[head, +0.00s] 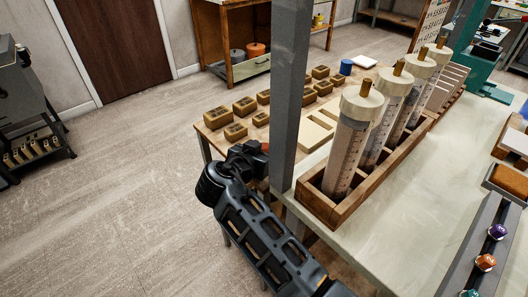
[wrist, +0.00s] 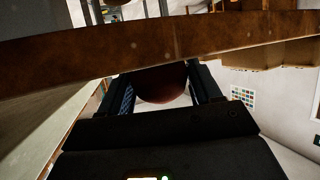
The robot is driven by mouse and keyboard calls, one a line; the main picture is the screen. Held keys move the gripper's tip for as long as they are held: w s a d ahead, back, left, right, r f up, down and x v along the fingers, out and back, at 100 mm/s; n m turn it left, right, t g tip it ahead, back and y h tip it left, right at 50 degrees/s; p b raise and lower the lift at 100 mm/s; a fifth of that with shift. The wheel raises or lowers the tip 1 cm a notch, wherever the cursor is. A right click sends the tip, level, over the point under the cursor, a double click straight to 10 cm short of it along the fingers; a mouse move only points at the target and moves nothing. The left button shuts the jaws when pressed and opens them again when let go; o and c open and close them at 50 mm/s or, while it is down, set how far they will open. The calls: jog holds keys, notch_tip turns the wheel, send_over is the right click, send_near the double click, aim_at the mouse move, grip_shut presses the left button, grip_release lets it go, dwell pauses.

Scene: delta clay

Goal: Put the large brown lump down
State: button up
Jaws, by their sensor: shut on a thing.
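In the wrist view my gripper (wrist: 160,78) is shut on a rounded dark reddish-brown lump (wrist: 163,88), which sits between its two dark fingers. The top of the lump is cut off by a brown wooden edge across the picture. In the head view my gripper (head: 254,158) is beside the near left end of the table, partly hidden by a grey post. I cannot make out the lump clearly there.
A wooden rack (head: 343,213) of several clear cylinders stands on the pale bench (head: 400,200). The grey post (head: 291,90) rises close to my arm. Small brown blocks (head: 244,106) cover much of the lower wooden table.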

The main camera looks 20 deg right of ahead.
jog(key=c, duration=0.5)
